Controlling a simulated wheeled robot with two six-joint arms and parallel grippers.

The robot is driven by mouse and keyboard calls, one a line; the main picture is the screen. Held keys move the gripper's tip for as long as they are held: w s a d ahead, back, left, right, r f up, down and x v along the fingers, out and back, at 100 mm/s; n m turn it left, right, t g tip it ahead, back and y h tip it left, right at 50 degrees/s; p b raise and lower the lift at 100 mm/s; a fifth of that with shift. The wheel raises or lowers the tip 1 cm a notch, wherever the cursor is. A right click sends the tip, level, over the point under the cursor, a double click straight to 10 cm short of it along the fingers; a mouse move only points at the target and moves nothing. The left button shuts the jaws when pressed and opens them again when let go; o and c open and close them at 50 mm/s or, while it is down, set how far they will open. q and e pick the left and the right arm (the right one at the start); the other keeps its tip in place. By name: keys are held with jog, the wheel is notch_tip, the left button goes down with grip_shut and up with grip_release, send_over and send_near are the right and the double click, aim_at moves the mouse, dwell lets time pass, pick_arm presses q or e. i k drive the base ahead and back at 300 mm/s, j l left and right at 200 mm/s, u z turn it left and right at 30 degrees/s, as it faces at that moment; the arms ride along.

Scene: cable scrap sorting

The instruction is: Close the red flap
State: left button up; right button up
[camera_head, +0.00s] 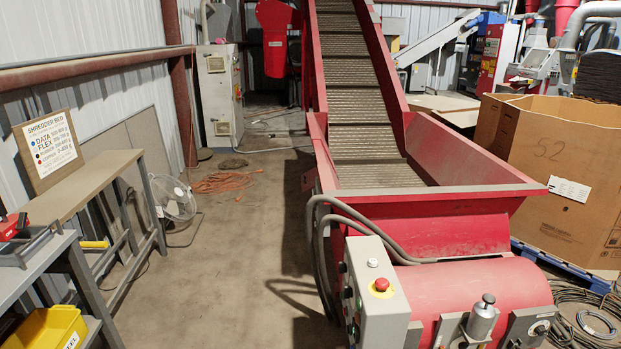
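A large red conveyor (430,222) stands at the centre right, with a slatted belt (365,140) rising away from me. A red panel (274,38) shows upright at the back, left of the belt. A broad red curved cover (470,296) lies at the near foot of the conveyor, below the hopper's front wall. I cannot tell which of these red parts is the flap, or whether any flap is open or shut. Neither of my grippers is in view.
A grey control box (378,300) with a red button stands at the conveyor's near left. A cardboard box (560,160) on a blue pallet (565,266) is at right, near coiled cables (590,318). A bench (85,190) and fan (172,198) line the left.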

aim_at(308, 179)
jog(key=i+j+u, duration=0.45)
jog(key=i, duration=0.3)
jog(key=i+u, duration=0.2)
jog(key=i, duration=0.15)
jog(key=i+z, duration=0.2)
jog(key=i, duration=0.35)
jog(key=i+j+z, duration=0.15)
jog(key=i, duration=0.4)
jog(key=i+j+z, duration=0.2)
jog(key=i, duration=0.35)
jog(key=i+z, duration=0.1)
jog(key=i, duration=1.6)
